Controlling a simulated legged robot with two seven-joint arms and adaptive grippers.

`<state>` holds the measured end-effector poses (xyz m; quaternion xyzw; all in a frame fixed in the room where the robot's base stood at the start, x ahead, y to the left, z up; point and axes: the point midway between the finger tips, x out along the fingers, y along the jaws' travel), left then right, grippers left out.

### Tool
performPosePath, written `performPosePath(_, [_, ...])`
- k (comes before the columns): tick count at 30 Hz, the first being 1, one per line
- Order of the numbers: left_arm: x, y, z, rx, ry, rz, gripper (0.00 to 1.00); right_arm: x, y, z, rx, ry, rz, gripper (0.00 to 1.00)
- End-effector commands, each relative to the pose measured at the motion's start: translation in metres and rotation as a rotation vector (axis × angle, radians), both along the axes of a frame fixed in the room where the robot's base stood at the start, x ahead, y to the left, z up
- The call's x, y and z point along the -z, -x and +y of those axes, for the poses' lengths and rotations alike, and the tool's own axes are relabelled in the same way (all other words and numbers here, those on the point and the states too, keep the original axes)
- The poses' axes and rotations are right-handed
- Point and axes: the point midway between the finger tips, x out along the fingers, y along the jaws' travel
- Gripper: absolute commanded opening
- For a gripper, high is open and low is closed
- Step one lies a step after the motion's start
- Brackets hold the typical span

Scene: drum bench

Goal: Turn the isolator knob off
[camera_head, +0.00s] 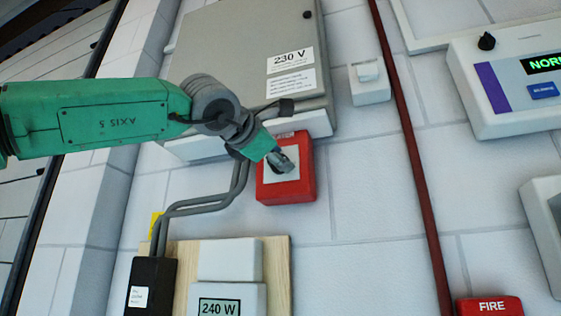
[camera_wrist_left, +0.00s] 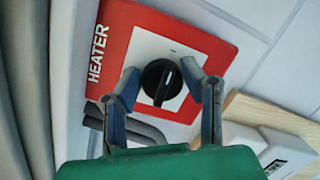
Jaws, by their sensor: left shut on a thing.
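The isolator is a red box (camera_head: 302,190) on the wall with a pale square face. In the left wrist view it is a red plate (camera_wrist_left: 205,47) lettered HEATER. Its round black knob (camera_wrist_left: 160,86) has a raised grip bar with a white mark at its upper end. My left gripper (camera_head: 281,160) reaches the box from the upper left and covers much of the knob in the head view. In the left wrist view its two fingers stand on either side of the knob, and it is shut on the knob. My right gripper is not in view.
A grey cabinet (camera_head: 225,50) marked 230 V is above the isolator. Grey conduits (camera_head: 195,207) run down to a black box (camera_head: 150,285). A wooden board (camera_head: 276,275) carries a 240 W unit below. A dark red pipe (camera_head: 410,135) stands to the right.

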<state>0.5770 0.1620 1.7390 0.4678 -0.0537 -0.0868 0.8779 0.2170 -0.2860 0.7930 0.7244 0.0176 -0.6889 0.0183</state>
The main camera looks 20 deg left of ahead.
Motion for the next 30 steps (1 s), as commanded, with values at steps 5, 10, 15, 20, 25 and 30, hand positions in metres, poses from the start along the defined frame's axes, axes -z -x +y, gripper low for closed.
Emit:
performPosePath(5, [0.013, -0.007, -0.001, -0.009, -0.006, 0.028, 0.07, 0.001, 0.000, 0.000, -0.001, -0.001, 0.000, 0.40])
performPosePath(10, [0.014, -0.008, -0.001, -0.012, -0.006, 0.029, 0.07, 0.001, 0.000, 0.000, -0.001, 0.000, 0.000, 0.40])
performPosePath(15, [0.014, -0.009, -0.001, -0.011, 0.012, 0.029, 0.07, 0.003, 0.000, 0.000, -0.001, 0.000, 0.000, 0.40])
performPosePath(20, [0.015, -0.009, -0.001, -0.010, 0.072, 0.030, 0.07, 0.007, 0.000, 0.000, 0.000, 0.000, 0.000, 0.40])
performPosePath(25, [0.016, -0.010, -0.001, -0.010, 0.186, 0.035, 0.07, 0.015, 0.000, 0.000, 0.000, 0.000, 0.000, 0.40])
performPosePath(30, [0.017, -0.010, -0.001, -0.011, 0.339, 0.039, 0.07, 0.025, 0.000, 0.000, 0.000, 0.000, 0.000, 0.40])
